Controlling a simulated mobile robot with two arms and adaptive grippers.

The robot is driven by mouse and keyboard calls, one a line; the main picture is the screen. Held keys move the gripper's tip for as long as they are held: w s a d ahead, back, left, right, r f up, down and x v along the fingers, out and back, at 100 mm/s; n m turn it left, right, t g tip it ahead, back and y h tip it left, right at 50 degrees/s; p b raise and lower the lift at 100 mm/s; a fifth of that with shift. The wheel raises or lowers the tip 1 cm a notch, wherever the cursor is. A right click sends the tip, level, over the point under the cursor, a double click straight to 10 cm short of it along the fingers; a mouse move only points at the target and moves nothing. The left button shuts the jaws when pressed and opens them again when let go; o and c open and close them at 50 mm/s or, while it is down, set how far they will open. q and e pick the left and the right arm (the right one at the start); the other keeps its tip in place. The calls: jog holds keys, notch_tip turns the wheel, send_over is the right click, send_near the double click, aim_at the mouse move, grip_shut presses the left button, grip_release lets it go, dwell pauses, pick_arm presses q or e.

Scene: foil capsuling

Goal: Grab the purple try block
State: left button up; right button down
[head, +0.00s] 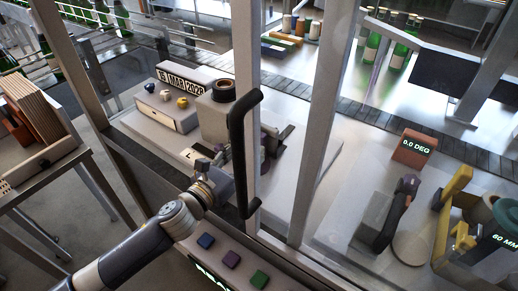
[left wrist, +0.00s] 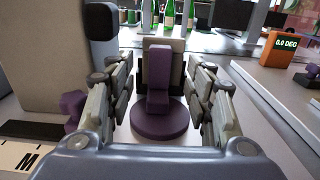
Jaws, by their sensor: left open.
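The purple try block (left wrist: 158,78) stands upright on a round purple base (left wrist: 160,125) in the middle of the left wrist view, with a grey-beige block behind it. My left gripper (left wrist: 160,88) is open, with one finger on each side of the purple block. Gaps show between the fingers and the block, so they appear apart from it. In the head view my left gripper (head: 222,158) is beside the dark vertical handle, which partly hides it. My right gripper is not in view.
A dark handle (head: 237,150) and metal posts (head: 325,120) frame the opening around my left arm. A grey machine body (left wrist: 50,55) is close on the left in the wrist view. Another purple piece (left wrist: 73,104) is beside the left finger. Coloured buttons (head: 231,259) line the front panel.

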pick_arm(q)
jog(key=x, duration=0.1)
jog(key=p+x, duration=0.1)
jog(key=x, duration=0.2)
jog(key=shift+w+f, duration=0.1)
jog(key=shift+f, duration=0.15)
jog(key=shift+w+d+f, duration=0.1)
jog(key=shift+w+d, duration=0.15)
jog(key=shift+w, duration=0.05)
jog(key=c, duration=0.3)
grip_shut()
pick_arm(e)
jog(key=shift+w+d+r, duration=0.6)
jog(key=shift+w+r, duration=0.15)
